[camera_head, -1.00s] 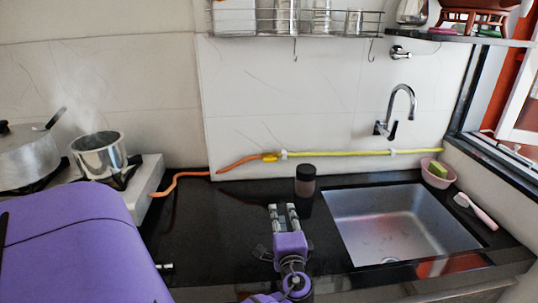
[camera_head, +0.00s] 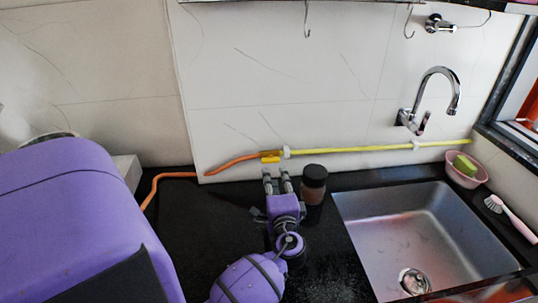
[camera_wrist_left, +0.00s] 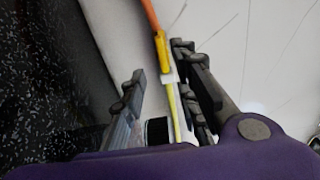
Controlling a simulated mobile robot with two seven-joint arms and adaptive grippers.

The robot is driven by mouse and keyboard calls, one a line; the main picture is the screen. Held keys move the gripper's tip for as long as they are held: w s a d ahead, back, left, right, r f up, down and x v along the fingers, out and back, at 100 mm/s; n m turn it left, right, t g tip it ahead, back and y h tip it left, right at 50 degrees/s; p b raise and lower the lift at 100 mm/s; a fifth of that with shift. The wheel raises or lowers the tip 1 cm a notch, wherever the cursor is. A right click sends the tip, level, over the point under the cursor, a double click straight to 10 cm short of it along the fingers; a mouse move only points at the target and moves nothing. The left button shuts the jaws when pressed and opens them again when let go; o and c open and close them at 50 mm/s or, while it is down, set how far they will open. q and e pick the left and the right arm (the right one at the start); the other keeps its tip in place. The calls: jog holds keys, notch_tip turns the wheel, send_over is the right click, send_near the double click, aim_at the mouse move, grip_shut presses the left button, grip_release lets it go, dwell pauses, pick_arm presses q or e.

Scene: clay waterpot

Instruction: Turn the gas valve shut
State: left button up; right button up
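The gas valve (camera_head: 270,160), with a small yellow handle, sits on the back wall where the orange hose (camera_head: 231,164) meets the yellow pipe (camera_head: 350,149). My left gripper (camera_head: 276,174) is just below the valve, its fingers pointing at the wall. In the left wrist view the gripper (camera_wrist_left: 163,85) has its fingers spread. The yellow valve handle (camera_wrist_left: 163,52) shows there beyond the fingertips, near the right finger; I cannot tell whether they touch. Nothing is held. My right gripper is not in view.
A dark-lidded jar (camera_head: 313,184) stands close to the right of the left gripper. Farther right are the sink (camera_head: 345,215), a tap (camera_head: 436,90), a pink bowl (camera_head: 480,182) and a brush (camera_head: 508,216).

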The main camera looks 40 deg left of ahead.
aim_at(271, 162)
pick_arm(q)
jog(key=p+x, duration=0.1)
jog(key=x, duration=0.7)
jog(key=shift+r, duration=0.1)
grip_shut()
